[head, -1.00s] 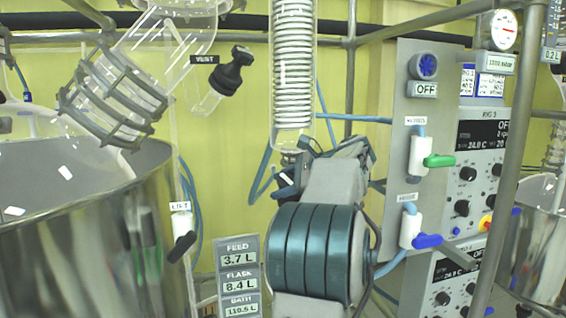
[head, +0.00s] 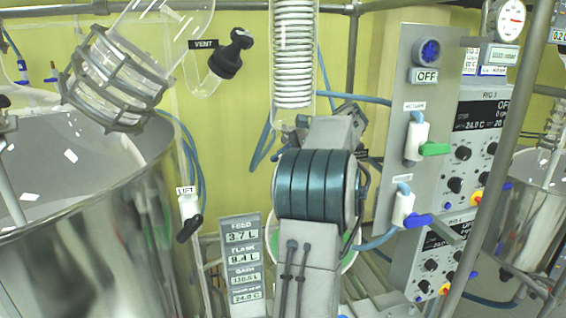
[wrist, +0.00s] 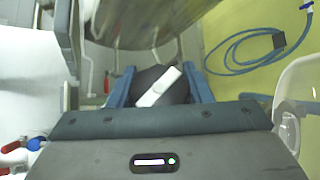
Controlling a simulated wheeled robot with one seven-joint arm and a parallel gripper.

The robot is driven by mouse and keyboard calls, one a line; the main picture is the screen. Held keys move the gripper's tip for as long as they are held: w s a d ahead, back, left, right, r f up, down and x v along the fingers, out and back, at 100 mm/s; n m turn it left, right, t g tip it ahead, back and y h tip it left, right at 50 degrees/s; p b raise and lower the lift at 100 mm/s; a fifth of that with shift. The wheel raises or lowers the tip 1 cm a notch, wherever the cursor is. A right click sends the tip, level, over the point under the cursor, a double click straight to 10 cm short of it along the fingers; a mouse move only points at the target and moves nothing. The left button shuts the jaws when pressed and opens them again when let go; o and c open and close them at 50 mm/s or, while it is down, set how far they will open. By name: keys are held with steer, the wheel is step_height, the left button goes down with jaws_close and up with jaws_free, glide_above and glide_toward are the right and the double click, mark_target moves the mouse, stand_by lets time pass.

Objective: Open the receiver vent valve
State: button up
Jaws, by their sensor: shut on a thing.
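In the wrist view my gripper (wrist: 160,84) has its two blue fingers closed on either side of a dark round knob (wrist: 150,76) with a white bar (wrist: 160,88) lying slantwise across it. I cannot read a label on this knob, so I cannot tell for sure that it is the receiver vent valve. In the head view my arm hides the gripper and the held part. A black valve (head: 228,58) beside a VENT label (head: 203,44) sits on the upper glassware, apart from my arm.
A large steel vessel (head: 95,240) stands at left, with a LIFT valve (head: 189,220) beside it. The condenser coil (head: 293,60) hangs behind my arm. The grey control panel (head: 410,150) and a metal post are at right. The wrist view shows a blue hose (wrist: 245,55) and clear glass (wrist: 297,100).

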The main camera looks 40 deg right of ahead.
steer(key=shift+f, duration=0.1)
steer(key=o, duration=1)
steer(key=shift+f+b, duration=0.1)
steer(key=shift+b, duration=0.4)
